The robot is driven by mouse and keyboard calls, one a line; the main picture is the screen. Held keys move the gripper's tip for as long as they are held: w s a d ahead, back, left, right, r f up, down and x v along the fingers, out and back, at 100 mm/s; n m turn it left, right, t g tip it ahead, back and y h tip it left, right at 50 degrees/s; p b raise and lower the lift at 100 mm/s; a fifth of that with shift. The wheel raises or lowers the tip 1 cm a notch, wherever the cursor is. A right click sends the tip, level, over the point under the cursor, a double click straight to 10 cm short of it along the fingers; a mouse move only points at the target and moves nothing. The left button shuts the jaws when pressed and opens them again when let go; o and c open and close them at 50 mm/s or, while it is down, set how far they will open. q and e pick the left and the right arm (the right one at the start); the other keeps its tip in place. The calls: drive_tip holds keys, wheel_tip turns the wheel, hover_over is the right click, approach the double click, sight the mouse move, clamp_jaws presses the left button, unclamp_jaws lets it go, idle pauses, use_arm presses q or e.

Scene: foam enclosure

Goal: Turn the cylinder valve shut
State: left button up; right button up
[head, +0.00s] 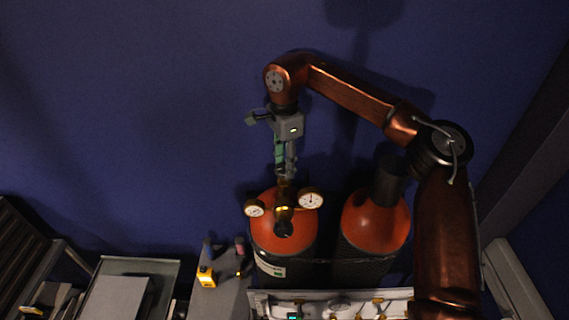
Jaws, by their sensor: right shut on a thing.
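An orange-topped gas cylinder (270,240) stands upright in the middle, with a brass valve and regulator (284,212) on its top. Two round white gauges sit on either side of the regulator, the right gauge (311,198) and the left gauge (254,208). My right gripper (285,176) points down from above and is shut on the top of the valve, directly over the cylinder. The fingertips are small and dark here, so the exact contact is hard to see. My left gripper is not in view.
A second orange cylinder (374,226) with a dark cap stands close on the right. A white ledge (345,296) with small fittings runs in front. A yellow device (206,276) sits on a grey surface at the left, beside a grey tray (165,268). A blue wall is behind.

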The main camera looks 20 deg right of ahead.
drive_tip(key=shift+f, duration=0.1)
drive_tip(key=shift+a+m, duration=0.1)
drive_tip(key=shift+m, duration=0.4)
drive_tip(key=shift+s+m, duration=0.1)
drive_tip(key=shift+m, duration=0.5)
drive_tip(key=m, duration=0.4)
drive_tip(key=shift+f+m, duration=0.1)
drive_tip(key=shift+m, duration=0.2)
drive_tip(key=m, duration=0.3)
drive_tip(key=shift+m, duration=0.3)
drive_tip(key=m, duration=0.5)
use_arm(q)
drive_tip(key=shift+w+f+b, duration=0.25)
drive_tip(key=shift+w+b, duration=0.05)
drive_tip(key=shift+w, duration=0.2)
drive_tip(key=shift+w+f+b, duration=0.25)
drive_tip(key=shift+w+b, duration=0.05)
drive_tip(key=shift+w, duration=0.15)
use_arm(e)
drive_tip(key=m, duration=0.6)
